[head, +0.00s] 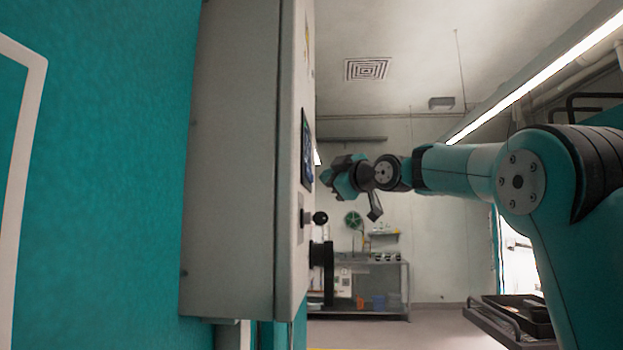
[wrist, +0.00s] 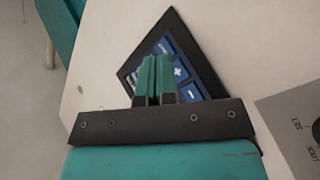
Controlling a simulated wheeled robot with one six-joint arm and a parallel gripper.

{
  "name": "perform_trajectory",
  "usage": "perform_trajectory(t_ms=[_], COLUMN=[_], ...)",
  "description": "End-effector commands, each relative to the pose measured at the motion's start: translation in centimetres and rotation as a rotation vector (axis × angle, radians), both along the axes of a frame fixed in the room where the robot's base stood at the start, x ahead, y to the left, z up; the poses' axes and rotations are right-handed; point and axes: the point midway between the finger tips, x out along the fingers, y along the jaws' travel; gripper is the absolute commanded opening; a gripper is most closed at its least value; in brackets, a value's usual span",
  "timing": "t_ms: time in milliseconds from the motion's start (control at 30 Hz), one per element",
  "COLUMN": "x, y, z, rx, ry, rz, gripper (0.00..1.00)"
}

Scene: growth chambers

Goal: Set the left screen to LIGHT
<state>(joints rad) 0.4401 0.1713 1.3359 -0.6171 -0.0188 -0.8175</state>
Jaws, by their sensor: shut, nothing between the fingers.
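The screen (head: 307,148) is a dark panel on the front of a grey control box, seen nearly edge-on in the head view. In the wrist view the screen (wrist: 190,62) shows blue keys with a plus and a minus sign, tilted in the picture. Its lettering is too small and partly covered to read. My gripper (wrist: 154,62) is shut and empty, its green fingertips in front of the screen's keys. I cannot tell whether they touch it. In the head view my gripper (head: 338,178) is close to the box front, near screen height.
The grey box (head: 235,160) is mounted on a teal wall. Below the screen are a black knob (head: 320,218) and a dark handle (head: 322,256). A grey label plate (wrist: 290,115) with LOCK and SET lettering is right in the wrist view. A metal bench (head: 385,285) stands behind.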

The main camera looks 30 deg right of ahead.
Motion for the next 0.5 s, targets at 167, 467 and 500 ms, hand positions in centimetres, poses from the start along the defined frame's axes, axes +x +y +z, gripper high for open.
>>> perform_trajectory(t_ms=[167, 467, 500], x=[-0.1, -1.6, -1.8], y=[-0.1, -2.4, -2.8], z=[0.0, -0.1, 0.0], rx=[0.000, -0.001, -0.001], ry=[-0.001, -0.002, -0.002], rz=[-0.001, -0.003, -0.003], gripper=[0.00, 0.00, 0.00])
